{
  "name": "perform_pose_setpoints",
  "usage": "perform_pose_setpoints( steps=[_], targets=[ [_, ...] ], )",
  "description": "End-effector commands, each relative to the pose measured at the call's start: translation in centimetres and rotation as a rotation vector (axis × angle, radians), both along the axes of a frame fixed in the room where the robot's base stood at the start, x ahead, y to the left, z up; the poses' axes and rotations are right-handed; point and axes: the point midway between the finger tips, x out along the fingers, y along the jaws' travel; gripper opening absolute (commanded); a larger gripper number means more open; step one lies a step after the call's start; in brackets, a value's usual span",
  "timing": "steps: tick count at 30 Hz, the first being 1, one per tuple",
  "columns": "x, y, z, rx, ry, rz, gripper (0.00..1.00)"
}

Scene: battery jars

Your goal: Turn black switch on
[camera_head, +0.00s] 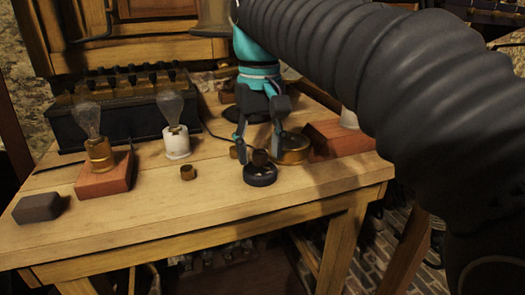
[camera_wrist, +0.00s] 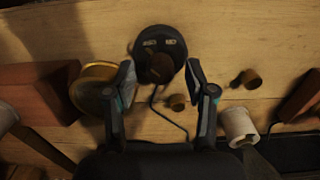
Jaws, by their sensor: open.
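The black switch (camera_head: 260,178) is a round black base with a brown knob (camera_head: 259,157) on top, near the front edge of the wooden table. In the wrist view the switch (camera_wrist: 155,38) is at the top centre, with two small metal contacts on its base and its knob (camera_wrist: 161,68) toward the gripper. My gripper (camera_head: 257,143) points down over the switch. Its fingers are apart, one on each side of the knob, which also shows between the fingertips in the wrist view (camera_wrist: 160,73). I cannot tell whether they touch it.
A round brass piece (camera_head: 291,150) and a red block (camera_head: 340,139) stand close right of my gripper. A white bulb holder (camera_head: 177,143), a small brass knob (camera_head: 187,172) and a red block with a bulb (camera_head: 104,176) are left. A dark battery box (camera_head: 120,110) stands behind.

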Motion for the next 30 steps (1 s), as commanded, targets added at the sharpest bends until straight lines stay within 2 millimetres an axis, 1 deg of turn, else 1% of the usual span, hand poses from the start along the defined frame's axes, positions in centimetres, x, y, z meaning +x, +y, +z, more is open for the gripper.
perform_pose_setpoints(
  steps=[9, 10, 11, 12, 14, 15, 16, 18, 19, 26, 30],
  targets=[
    [0.01, -0.01, -0.25, 0.000, 0.000, 0.000, 0.55],
    [0.01, -0.01, -0.25, 0.000, 0.000, 0.000, 0.50],
    [0.01, -0.01, -0.25, 0.000, 0.000, 0.000, 0.42],
    [0.01, -0.01, -0.25, 0.000, 0.000, 0.000, 0.33],
    [0.01, 0.00, -0.25, 0.000, 0.000, 0.000, 0.17],
    [0.01, -0.01, -0.25, 0.000, 0.000, 0.000, 0.07],
    [0.01, -0.01, -0.25, 0.000, 0.000, 0.000, 0.00],
    [0.01, -0.01, -0.26, 0.000, 0.000, 0.000, 0.00],
    [0.02, -0.64, -0.25, 0.000, 0.000, -0.004, 0.00],
    [0.07, -0.26, -0.18, -0.003, 0.000, -0.031, 0.00],
    [0.05, -0.17, -0.10, -0.003, 0.001, -0.086, 0.00]
  ],
)
